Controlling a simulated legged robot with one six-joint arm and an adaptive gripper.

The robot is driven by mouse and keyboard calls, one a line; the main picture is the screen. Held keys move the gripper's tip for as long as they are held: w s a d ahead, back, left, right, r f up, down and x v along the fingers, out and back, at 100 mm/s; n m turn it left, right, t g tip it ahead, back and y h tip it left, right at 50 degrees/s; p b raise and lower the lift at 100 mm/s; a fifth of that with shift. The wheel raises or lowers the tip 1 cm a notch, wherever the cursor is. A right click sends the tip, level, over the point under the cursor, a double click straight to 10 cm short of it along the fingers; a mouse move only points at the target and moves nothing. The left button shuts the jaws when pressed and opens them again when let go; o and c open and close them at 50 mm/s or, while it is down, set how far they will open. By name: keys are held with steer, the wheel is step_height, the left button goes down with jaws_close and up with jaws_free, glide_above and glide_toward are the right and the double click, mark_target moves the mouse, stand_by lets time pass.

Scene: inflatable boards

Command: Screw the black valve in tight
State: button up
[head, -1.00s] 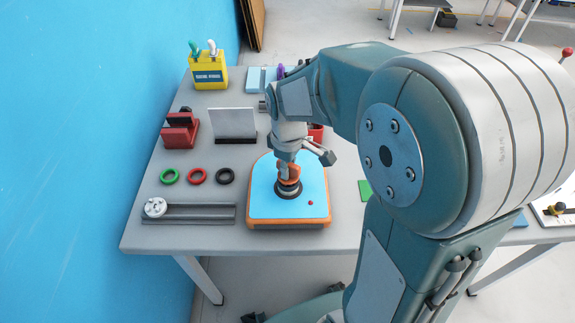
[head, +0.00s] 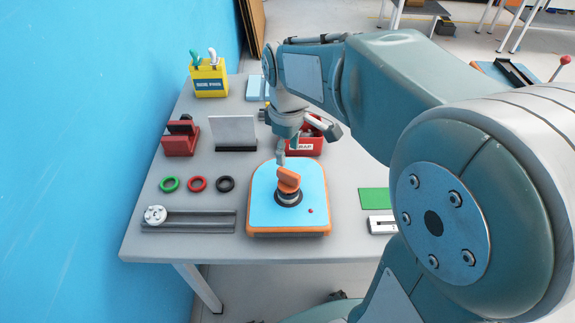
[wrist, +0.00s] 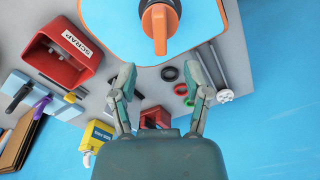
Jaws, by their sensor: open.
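The valve shows in the head view as a black round base (head: 289,197) with an orange handle (head: 288,180) on top. It sits on the blue inflatable board (head: 262,210) with an orange rim. In the wrist view the orange handle (wrist: 160,24) is at the top centre, with part of the valve cut off by the frame edge. My gripper (head: 306,143) is open and empty, above and behind the handle and apart from it. Its spread fingers (wrist: 163,84) show below the handle in the wrist view. How tightly the valve sits cannot be told.
Green (head: 169,184), red (head: 197,184) and black (head: 226,184) rings lie left of the board. A grey rail (head: 190,226) lies before them. A red scrap bin (head: 304,149) stands behind the board. A blue wall (head: 90,150) borders the left.

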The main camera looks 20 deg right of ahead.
mark_target(288, 172)
steer(key=shift+r, duration=1.6)
step_height(288, 172, down, 12)
steer(key=shift+r, duration=0.15)
jaws_close()
steer(key=shift+m, duration=1.7)
